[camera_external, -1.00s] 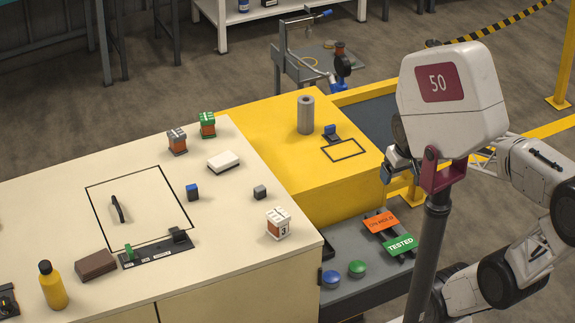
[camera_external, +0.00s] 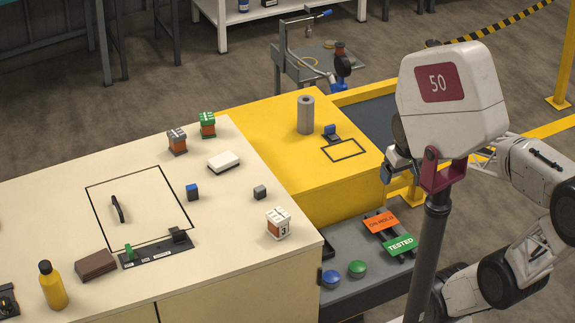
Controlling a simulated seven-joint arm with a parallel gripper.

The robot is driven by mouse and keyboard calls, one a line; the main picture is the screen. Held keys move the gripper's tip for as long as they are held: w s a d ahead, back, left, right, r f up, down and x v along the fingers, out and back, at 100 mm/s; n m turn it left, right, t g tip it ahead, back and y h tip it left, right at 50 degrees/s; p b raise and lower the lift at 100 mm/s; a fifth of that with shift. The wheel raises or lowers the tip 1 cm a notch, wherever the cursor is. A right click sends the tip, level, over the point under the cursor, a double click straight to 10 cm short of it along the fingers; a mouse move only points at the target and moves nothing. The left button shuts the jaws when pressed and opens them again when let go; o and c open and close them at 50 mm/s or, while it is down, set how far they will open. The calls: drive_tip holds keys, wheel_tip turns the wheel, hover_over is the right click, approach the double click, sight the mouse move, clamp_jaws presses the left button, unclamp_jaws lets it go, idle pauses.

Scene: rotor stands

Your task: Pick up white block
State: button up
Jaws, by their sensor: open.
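A flat white block (camera_external: 224,161) lies on the cream table, right of the black-outlined square and near the table's back right edge. Its top is clear and nothing touches it. My gripper (camera_external: 386,175) is far to its right, raised near the right edge of the yellow surface and partly hidden behind my arm's white housing. It is open, and I see nothing held in it. The fingers are too small to make out well.
A grey-topped stand (camera_external: 177,142) and a green-topped one (camera_external: 208,125) stand behind the block. A blue block (camera_external: 192,192), a small grey block (camera_external: 260,192) and a white-topped stand marked 3 (camera_external: 278,224) are nearer. A grey cylinder (camera_external: 305,115) stands upright on the yellow surface.

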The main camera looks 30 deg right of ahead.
idle(0.3)
drive_tip(key=w+a+m+g+y, duration=0.25)
drive_tip(key=w+a+m, duration=0.2)
drive_tip(key=w, duration=0.65)
drive_tip(key=m+g+y, duration=0.3)
drive_tip(key=m+y, duration=0.8)
approach(230, 155)
drive_tip(key=shift+x, duration=0.95)
drive_tip(key=shift+x, duration=1.3)
drive_tip(key=shift+s+a, duration=0.1)
drive_tip(key=shift+x, duration=2.5)
